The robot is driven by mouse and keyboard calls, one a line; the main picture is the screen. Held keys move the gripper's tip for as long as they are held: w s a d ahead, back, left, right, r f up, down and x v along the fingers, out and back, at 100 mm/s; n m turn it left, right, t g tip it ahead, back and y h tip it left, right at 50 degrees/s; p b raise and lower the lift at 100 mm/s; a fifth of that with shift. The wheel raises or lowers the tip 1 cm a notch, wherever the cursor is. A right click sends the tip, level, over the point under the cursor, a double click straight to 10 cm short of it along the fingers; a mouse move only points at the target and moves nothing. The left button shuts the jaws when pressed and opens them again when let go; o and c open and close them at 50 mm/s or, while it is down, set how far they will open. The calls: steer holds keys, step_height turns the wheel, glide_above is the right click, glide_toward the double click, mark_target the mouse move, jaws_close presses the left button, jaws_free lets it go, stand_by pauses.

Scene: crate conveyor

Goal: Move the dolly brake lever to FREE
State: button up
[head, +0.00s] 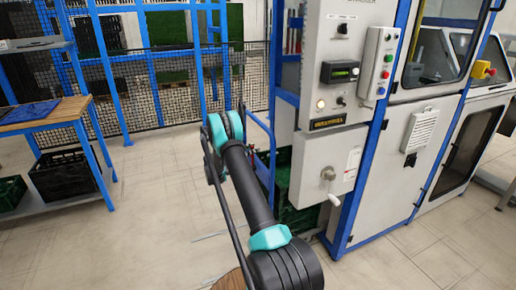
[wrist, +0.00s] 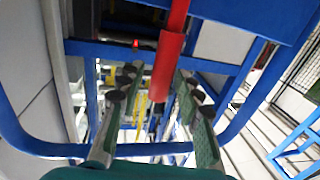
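The brake lever (wrist: 170,62) is a red rod with a thicker red grip, seen in the wrist view. It enters from the top middle and points down between my fingers. My gripper (wrist: 158,80) is open, with one grey-green finger on each side of the grip. The grip is closer to the right fingertip, with a clearer gap on the left; I cannot tell if it touches. The blue dolly frame (wrist: 110,150) surrounds this area. In the head view, the dolly's blue handle (head: 262,140) shows just beyond my arm. No FREE marking is readable.
A grey machine cabinet (head: 335,100) with buttons and a crank (head: 330,180) stands right of my arm. A green crate (head: 298,215) sits below it. A wooden-topped table (head: 45,115) and dark crates (head: 62,172) are at left. The floor between is clear.

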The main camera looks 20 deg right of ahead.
steer(key=shift+x, duration=1.9)
steer(key=shift+c, duration=0.4)
jaws_close()
